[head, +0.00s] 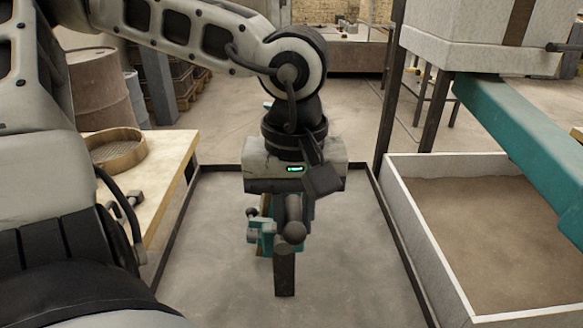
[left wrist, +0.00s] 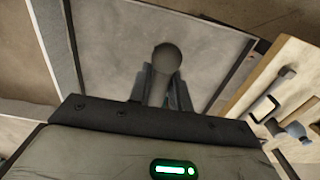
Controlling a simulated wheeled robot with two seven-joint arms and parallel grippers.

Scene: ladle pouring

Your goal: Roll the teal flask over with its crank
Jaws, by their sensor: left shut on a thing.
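My left gripper (head: 293,212) hangs in the middle of the head view, fingers pointing down. It is shut on a grey crank handle with a round knob (head: 294,233). In the left wrist view the knob (left wrist: 166,58) sticks out beyond the two dark fingers, with the handle between them. Small teal parts (head: 262,238) show behind and left of the handle, above a dark upright post (head: 285,274). The gripper hides much of what lies behind it, so I cannot tell how the flask is turned. My right gripper is not in view.
A wooden table (head: 165,178) with a round tan ring (head: 117,150) stands at the left. At the right, a teal chute (head: 520,130) slopes down over a pale-walled bin of sand (head: 478,312). Dark rails frame the grey floor around the post.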

